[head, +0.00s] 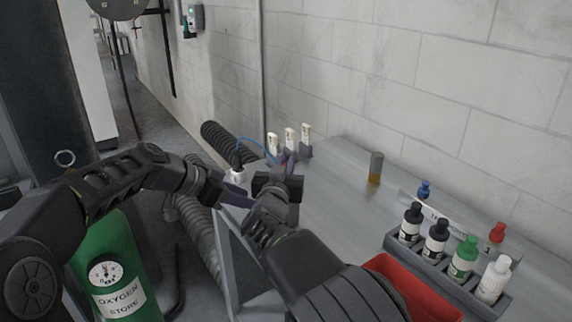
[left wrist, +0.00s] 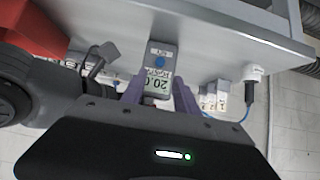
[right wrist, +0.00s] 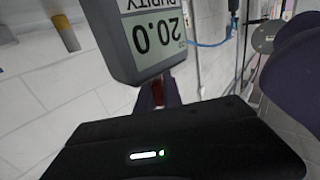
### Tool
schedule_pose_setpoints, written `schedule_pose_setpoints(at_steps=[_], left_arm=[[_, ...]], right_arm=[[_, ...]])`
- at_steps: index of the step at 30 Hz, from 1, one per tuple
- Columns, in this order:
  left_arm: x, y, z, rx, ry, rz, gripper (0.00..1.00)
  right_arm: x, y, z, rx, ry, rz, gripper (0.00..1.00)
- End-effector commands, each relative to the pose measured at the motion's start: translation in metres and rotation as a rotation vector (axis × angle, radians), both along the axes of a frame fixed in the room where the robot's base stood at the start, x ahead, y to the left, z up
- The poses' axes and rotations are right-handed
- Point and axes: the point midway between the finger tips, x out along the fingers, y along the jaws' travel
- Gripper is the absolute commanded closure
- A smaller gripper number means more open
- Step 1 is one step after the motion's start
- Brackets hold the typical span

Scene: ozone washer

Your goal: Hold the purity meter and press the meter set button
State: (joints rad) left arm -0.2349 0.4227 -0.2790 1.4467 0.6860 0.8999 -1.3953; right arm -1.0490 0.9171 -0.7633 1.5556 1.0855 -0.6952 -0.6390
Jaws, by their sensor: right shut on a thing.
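The purity meter (right wrist: 155,38) is a grey handheld unit; its screen reads 20.0 in the right wrist view, held at the fingertips of my right gripper (right wrist: 160,95). In the left wrist view the meter (left wrist: 154,80) shows a round blue set button (left wrist: 157,48) above its screen. My left gripper (left wrist: 158,95) is open, one purple finger on each side of the meter in that view; I cannot tell if they touch it. In the head view my left gripper (head: 238,196) and my right gripper (head: 284,172) are close together, and the meter is mostly hidden.
The grey bench (head: 340,215) holds a rack of bottles (head: 435,255), a red tray (head: 410,290) and a small cylinder (head: 376,167). White plug-like units (head: 290,139) stand at the back. A green oxygen tank (head: 110,270) is at the lower left.

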Motion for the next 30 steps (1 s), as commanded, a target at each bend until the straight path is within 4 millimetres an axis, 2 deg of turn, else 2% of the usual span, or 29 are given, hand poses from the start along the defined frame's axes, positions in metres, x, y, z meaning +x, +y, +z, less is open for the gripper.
schedule_pose_setpoints(at_steps=[2,15,30], left_arm=[[0.0000,0.0000,0.0000,0.000,0.000,0.000,0.64],[0.0000,0.0000,0.0000,0.000,0.000,0.000,1.00],[0.0000,0.0000,0.0000,0.000,0.000,0.000,1.00]], right_arm=[[0.0000,0.0001,-0.0001,0.000,0.000,0.000,1.00],[-0.0001,0.0001,-0.0001,0.000,0.000,0.000,1.00],[-0.0001,0.0001,-0.0001,0.000,0.000,0.000,1.00]])
